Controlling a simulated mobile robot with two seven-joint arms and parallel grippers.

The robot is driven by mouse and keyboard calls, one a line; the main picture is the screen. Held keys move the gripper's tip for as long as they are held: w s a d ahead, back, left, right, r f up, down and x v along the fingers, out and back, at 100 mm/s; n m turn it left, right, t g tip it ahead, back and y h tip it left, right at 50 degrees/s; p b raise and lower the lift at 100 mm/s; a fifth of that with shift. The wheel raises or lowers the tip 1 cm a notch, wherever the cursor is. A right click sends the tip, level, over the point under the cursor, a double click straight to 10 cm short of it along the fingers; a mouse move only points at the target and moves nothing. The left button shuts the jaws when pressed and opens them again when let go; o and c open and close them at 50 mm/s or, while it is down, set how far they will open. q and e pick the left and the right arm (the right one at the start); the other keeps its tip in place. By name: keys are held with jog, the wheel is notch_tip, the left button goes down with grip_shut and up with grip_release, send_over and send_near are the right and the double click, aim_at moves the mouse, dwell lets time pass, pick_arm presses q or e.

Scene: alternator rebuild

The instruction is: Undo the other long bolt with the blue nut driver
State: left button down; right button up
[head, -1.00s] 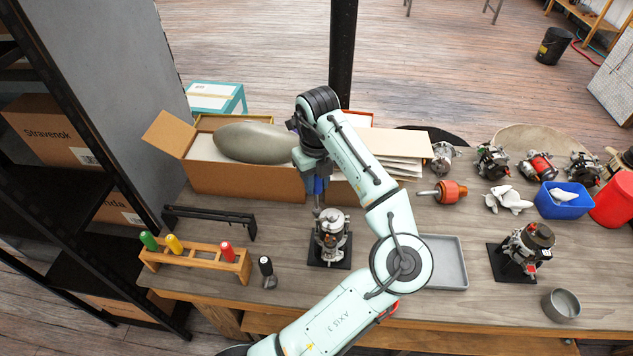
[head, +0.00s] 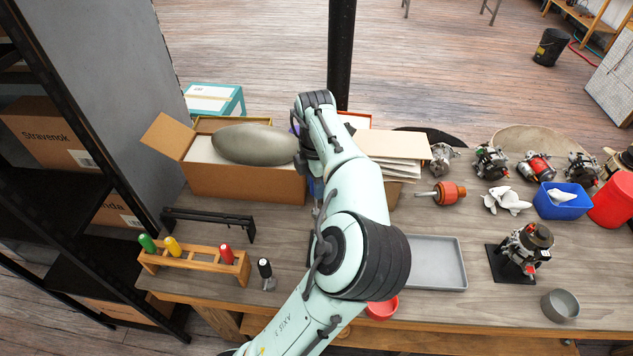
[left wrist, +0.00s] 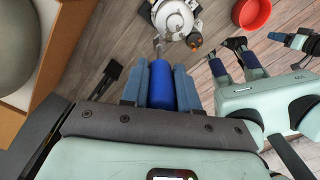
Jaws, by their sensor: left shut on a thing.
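My left gripper (left wrist: 158,68) is shut on the blue nut driver (left wrist: 161,88), gripping its handle in the left wrist view. The driver's thin shaft points at the near edge of the alternator (left wrist: 176,18), which is cut off by the top of that view. I cannot tell whether the driver tip sits on a bolt. In the head view my left arm hides the alternator and nearly all of the gripper; only a sliver of the blue handle shows. My right gripper (left wrist: 231,64) shows at the right of the left wrist view, its fingers apart and empty.
A wooden rack (head: 207,265) holds green, yellow and red drivers. A black-handled tool (head: 265,270) stands beside it. An open cardboard box (head: 240,184) stands behind. Another alternator (head: 525,250) is further right.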

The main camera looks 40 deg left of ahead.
pick_arm(q)
jog(key=m, duration=0.3)
jog(key=shift+d+m, duration=0.1)
jog(key=shift+m, duration=0.2)
jog(key=m, duration=0.4)
jog(key=shift+s, duration=0.1)
jog(key=m, duration=0.4)
jog(key=shift+m+b, duration=0.3)
jog(key=m, duration=0.3)
jog(key=shift+s+m, duration=0.1)
jog(key=shift+m, duration=0.3)
jog(key=m, duration=0.6)
jog(key=shift+r, duration=0.1)
jog(key=m, duration=0.3)
jog(key=shift+m+p, duration=0.35)
jog(key=shift+m, duration=0.85)
jog(key=m, duration=0.4)
jog(key=shift+a+m, duration=0.2)
jog(key=shift+m, duration=0.1)
jog(key=shift+f, duration=0.3)
